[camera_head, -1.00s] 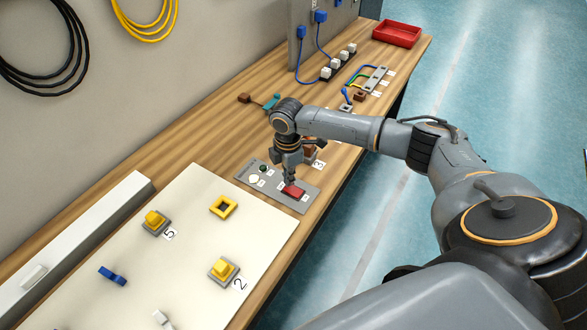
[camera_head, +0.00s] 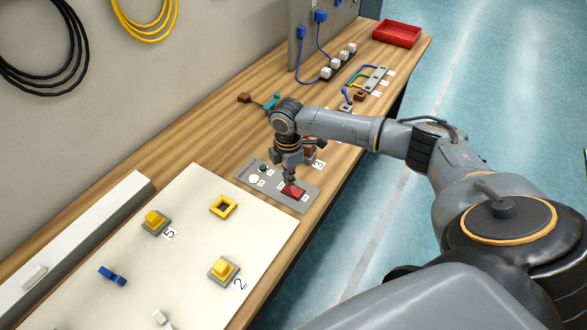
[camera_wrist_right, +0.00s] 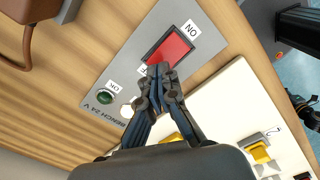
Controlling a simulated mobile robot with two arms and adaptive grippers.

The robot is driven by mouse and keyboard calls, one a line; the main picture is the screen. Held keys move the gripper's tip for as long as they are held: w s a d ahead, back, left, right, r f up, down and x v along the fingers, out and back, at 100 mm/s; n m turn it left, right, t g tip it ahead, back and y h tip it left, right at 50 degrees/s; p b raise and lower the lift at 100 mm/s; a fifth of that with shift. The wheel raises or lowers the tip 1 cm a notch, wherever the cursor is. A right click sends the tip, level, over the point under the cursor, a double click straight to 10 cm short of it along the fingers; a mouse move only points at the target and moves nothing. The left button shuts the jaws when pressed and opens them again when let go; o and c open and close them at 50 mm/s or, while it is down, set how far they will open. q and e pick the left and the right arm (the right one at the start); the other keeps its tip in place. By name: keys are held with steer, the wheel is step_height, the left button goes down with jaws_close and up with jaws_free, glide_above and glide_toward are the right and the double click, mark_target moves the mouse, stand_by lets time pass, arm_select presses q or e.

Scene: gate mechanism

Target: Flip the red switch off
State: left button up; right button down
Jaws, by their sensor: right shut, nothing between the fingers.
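The red switch (camera_head: 293,192) is a rocker set in a grey panel (camera_head: 304,206) on the wooden bench. In the right wrist view the red switch (camera_wrist_right: 170,48) lies just beyond my fingertips, with an "ON" label at its far end and a partly covered label at its near end. My right gripper (camera_head: 290,182) points down over the near-label end of the switch. In the wrist view my right gripper (camera_wrist_right: 158,72) is shut and empty, its tips at the rocker's edge. I cannot tell whether they touch it. My left gripper is out of view.
On the same panel are a green round indicator (camera_wrist_right: 105,97) and a white round part (camera_wrist_right: 127,110). A white board (camera_head: 190,260) with yellow blocks lies beside the panel. A brown device (camera_wrist_right: 30,30) stands close on the other side. A red tray (camera_head: 397,33) is at the far end.

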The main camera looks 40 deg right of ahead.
steer(key=shift+f+b, duration=0.4)
steer(key=shift+f, duration=0.6)
stand_by(0.3)
steer(key=shift+r, duration=0.1)
step_height(320, 180, up, 7)
steer(key=p, duration=0.7)
steer(key=shift+p, duration=0.35)
